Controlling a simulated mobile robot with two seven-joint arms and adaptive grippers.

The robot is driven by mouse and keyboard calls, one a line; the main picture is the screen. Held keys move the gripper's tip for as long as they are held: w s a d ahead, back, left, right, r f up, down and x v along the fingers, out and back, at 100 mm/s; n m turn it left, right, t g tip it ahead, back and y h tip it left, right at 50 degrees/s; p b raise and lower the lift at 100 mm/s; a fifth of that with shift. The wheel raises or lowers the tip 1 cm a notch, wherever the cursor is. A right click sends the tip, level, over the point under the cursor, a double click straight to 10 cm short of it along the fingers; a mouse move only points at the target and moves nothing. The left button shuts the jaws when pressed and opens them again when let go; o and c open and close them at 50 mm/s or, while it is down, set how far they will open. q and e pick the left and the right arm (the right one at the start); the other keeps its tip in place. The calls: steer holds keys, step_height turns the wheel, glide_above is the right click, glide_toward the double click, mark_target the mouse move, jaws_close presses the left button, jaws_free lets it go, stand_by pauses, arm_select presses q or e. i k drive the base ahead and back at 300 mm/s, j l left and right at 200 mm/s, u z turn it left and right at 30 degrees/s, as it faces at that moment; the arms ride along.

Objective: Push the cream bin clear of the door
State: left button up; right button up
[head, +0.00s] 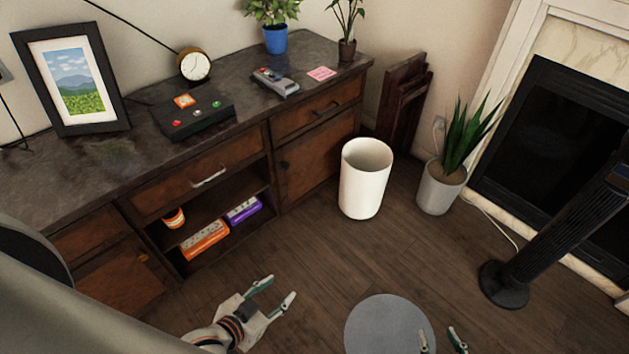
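The cream bin (362,184) stands upright on the wood floor, open at the top and apparently empty. It is in front of the right cabinet door (314,162), which is closed, and hides the door's lower right part. My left gripper (278,292) is low in the picture, to the left of and nearer than the bin. Its fingers are apart, with nothing between them. My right gripper (441,340) is at the bottom edge, partly cut off. Its two fingertips are apart, with only floor showing between them. Neither gripper touches the bin.
A potted plant (440,188) stands right of the bin, with a black tower fan (505,285) nearer. Folded dark wood (402,100) leans on the wall behind. A round grey disc (382,325) is at the bottom. The floor between the bin and my grippers is clear.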

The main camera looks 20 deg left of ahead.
mark_target(367, 163)
steer(key=u, duration=0.25)
steer(key=i+l+u, duration=0.2)
steer(key=u, duration=0.25)
steer(key=i+l+u, duration=0.15)
steer(key=l+u, duration=0.25)
steer(key=i+l, duration=0.15)
steer(key=l, duration=0.2)
steer(key=i+l+u, duration=0.1)
steer(key=l, duration=0.25)
steer(key=i+l+u, duration=0.1)
steer(key=l, duration=0.25)
steer(key=i+l, duration=0.2)
steer(key=l, duration=0.15)
steer(key=i, duration=0.5)
